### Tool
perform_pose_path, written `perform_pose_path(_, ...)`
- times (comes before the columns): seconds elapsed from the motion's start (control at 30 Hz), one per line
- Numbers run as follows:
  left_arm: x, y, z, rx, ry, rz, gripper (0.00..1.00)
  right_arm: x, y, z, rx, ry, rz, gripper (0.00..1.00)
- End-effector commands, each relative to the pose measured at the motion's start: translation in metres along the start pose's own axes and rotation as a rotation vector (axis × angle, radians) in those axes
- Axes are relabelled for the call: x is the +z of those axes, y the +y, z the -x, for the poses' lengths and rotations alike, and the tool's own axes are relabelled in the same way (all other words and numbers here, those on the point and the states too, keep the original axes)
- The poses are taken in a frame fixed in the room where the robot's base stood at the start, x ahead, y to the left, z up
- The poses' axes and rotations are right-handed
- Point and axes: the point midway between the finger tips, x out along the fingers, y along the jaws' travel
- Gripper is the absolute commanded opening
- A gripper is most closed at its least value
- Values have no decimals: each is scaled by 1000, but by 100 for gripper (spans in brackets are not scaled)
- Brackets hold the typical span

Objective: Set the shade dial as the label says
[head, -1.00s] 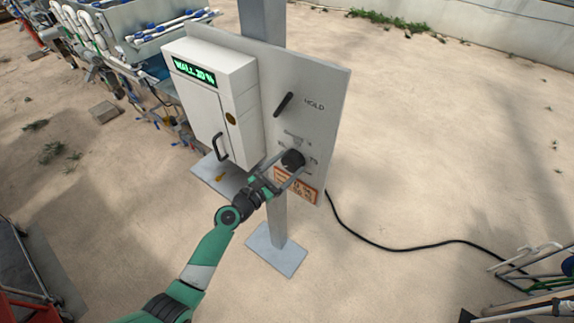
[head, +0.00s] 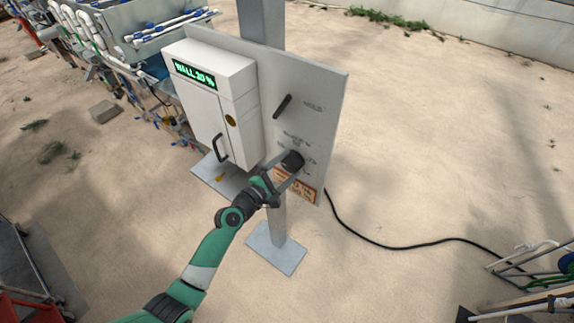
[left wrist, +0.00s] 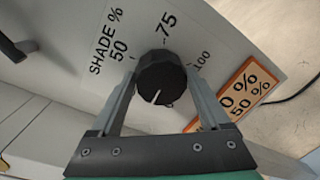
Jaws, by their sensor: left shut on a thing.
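The shade dial is a black round knob (head: 293,160) low on the grey panel. In the left wrist view the knob (left wrist: 160,78) has a white pointer line aimed down and slightly left in the picture. "SHADE %", "50", "75" and "100" are printed around its far side; the near side is hidden. My left gripper (left wrist: 162,72) has its fingers on either side of the knob and is shut on it; in the head view the gripper (head: 284,170) reaches it from the lower left. The orange-edged label (left wrist: 238,93) is partly covered by a finger; "50 %" shows on it.
A white box (head: 215,100) with a green-lit "WALL" display and a handle stands left of the dial. A black lever (head: 282,106) marked "HOLD" is above it. The panel stands on a post (head: 277,225). A black cable (head: 400,248) crosses open ground at right.

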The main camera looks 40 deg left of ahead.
Motion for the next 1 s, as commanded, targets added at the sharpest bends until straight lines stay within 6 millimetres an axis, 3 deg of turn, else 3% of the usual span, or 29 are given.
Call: perform_pose_path(1.0,0,-6,-1,-18,81,-962,24,-1,0,-1,0,0,0,0)
